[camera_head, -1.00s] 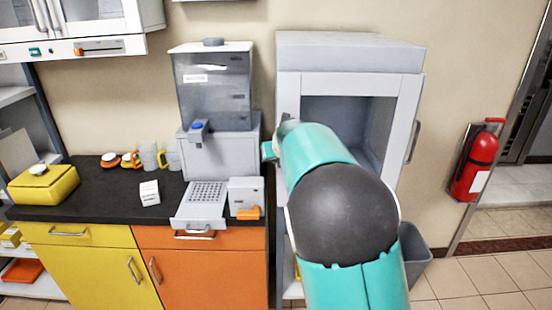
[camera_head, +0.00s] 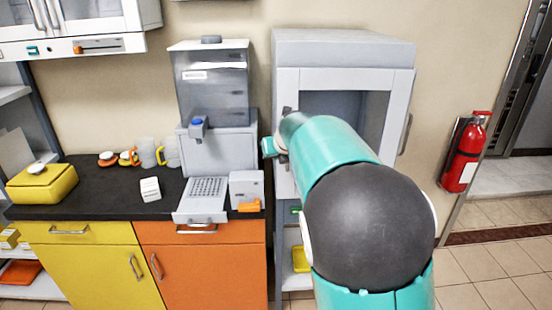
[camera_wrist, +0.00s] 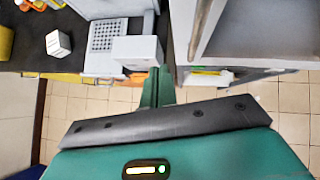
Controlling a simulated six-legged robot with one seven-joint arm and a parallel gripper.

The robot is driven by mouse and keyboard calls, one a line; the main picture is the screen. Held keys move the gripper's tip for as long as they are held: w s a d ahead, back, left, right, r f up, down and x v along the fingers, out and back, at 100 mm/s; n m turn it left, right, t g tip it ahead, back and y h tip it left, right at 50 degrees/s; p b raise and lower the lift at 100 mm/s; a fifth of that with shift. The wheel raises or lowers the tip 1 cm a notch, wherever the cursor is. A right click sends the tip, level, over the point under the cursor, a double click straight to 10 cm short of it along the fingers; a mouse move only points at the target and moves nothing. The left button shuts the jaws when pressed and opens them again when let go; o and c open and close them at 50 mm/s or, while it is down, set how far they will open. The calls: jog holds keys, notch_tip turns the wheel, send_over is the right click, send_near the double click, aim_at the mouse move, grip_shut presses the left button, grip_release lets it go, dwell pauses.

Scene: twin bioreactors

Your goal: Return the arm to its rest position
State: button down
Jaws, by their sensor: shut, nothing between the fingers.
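My arm (camera_head: 335,160) is teal with a large dark grey joint, in the right half of the head view. It is bent and raised in front of the white open-fronted cabinet (camera_head: 345,52). In the wrist view my gripper (camera_wrist: 158,82) shows as two green fingers close together, shut and empty. They point out past a dark grey plate, over the gap between counter and cabinet, touching nothing that I can see. In the head view the fingers cannot be made out clearly.
Left of the arm, a black counter (camera_head: 100,190) holds a grey dispenser (camera_head: 212,85), a small white box (camera_head: 149,189), several mugs and a yellow container (camera_head: 42,184). A red fire extinguisher (camera_head: 465,155) hangs at right. Tiled floor (camera_head: 490,280) is clear at lower right.

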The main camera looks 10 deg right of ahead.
jog(key=s+r+n+g, duration=0.1)
jog(key=s+r+n, duration=0.1)
jog(key=s+n, duration=0.35)
jog(key=s+r+n, duration=0.3)
jog(key=s, duration=0.5)
jog(key=s+f+n+g, duration=0.1)
jog(key=s+f+n, duration=0.2)
jog(key=s+n, duration=1)
jog(key=s+f+n+g, duration=0.1)
jog(key=s+f+n, duration=0.3)
jog(key=s+n, duration=0.9)
jog(key=shift+s+d+h, duration=0.35)
jog(key=shift+s+h, duration=0.05)
jog(key=shift+s, duration=0.3)
jog(key=shift+f+n, duration=0.1)
jog(key=shift+n, duration=0.15)
